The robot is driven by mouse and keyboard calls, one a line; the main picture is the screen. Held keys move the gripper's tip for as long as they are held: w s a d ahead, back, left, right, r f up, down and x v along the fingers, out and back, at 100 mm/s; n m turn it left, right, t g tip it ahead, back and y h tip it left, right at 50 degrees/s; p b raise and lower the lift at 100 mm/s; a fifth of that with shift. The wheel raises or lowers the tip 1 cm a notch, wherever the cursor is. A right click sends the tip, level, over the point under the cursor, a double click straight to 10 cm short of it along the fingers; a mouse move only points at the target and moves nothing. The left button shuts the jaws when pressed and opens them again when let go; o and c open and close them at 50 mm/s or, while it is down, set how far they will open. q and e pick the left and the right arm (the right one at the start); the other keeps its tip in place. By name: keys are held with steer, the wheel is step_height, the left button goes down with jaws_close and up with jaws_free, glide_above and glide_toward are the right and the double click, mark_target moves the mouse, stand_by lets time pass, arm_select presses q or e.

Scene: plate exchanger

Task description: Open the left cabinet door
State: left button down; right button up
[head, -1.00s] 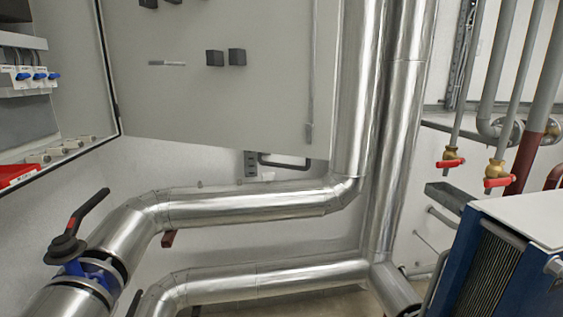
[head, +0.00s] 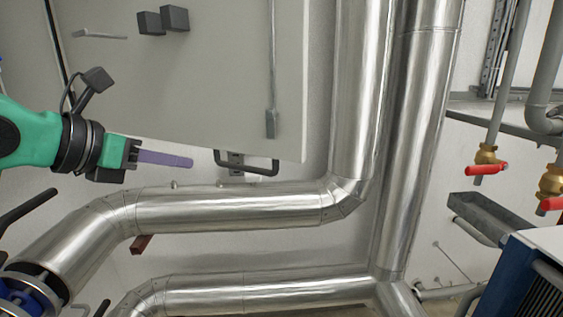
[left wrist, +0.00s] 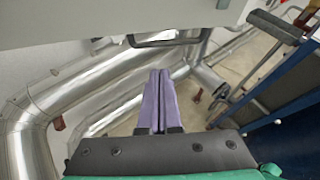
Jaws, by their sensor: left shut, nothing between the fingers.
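A light grey cabinet door panel (head: 215,75) fills the upper left of the head view, with dark square knobs (head: 163,20) and a vertical rod (head: 272,70) near its right edge. Its lower edge also shows in the left wrist view (left wrist: 90,20). A black U-shaped handle (head: 247,168) shows just below that edge; I cannot tell what it is fixed to. It also shows in the left wrist view (left wrist: 160,42). My left gripper (head: 190,161) is shut and empty, its purple fingers pointing right, below the panel and left of the handle. My right gripper is out of view.
Thick silver pipes (head: 230,209) run below the panel and rise on its right (head: 362,90). Valves with red levers (head: 487,168) and a blue-sided unit (head: 515,280) stand at the right. A black valve lever (head: 25,210) is at the lower left.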

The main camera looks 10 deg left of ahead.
arm_select(q)
steer(key=a+y, duration=0.1)
steer(key=y, duration=0.1)
steer(key=p, duration=0.5)
glide_toward(223, 165)
steer(key=shift+t, duration=0.3)
steer(key=x, duration=0.5)
steer(key=shift+w+f, duration=0.2)
steer(key=shift+f, duration=0.15)
steer(key=shift+w+f, duration=0.15)
steer(key=shift+w, duration=0.1)
steer(key=shift+w+d+f, duration=0.1)
steer(key=shift+w+f, duration=0.05)
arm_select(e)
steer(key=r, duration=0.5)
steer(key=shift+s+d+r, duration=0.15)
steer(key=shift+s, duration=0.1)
